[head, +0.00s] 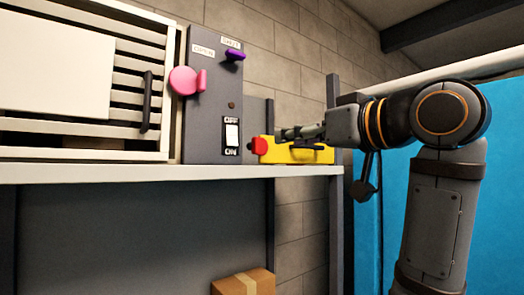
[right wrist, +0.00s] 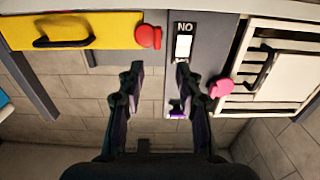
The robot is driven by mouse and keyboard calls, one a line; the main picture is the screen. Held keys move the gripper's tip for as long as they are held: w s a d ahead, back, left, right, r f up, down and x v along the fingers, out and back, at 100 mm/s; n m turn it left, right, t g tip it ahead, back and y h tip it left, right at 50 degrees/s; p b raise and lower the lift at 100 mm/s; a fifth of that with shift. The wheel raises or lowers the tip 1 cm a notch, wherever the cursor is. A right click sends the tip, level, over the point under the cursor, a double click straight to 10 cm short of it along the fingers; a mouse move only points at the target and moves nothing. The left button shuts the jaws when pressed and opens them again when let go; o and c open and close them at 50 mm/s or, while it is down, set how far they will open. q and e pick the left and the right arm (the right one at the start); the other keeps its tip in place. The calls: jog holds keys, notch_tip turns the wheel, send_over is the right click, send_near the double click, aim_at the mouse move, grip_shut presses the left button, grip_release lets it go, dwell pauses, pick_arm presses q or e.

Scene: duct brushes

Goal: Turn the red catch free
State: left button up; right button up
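The red catch (head: 259,145) is a round red knob on the left end of a yellow case (head: 268,155) with a black handle. The case stands on the shelf beside a grey panel. In the right wrist view, which is turned over, the red catch (right wrist: 148,37) is on the right end of the yellow case (right wrist: 90,30). My right gripper (head: 282,133) reaches in from the right, in front of the case's top. In the right wrist view the gripper (right wrist: 158,70) is open, its fingers apart with nothing between them, and the catch lies beyond the tips. My left gripper is out of view.
The grey panel (head: 208,125) bears a pink knob (head: 184,80), a purple knob (head: 234,55) and a white OFF/ON switch (head: 232,134). A slatted white cabinet (head: 160,155) with a black handle stands left. A cardboard box (head: 243,283) sits below the shelf (head: 110,173).

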aim_at(259, 143)
jog(key=p+x, duration=0.6)
jog(key=x, duration=0.4)
jog(key=shift+w+a, duration=0.1)
jog(key=shift+w, duration=0.25)
jog(key=shift+w+f, duration=0.1)
jog(key=shift+w, duration=0.15)
jog(key=shift+c, duration=0.3)
jog(key=shift+s, duration=0.1)
grip_shut()
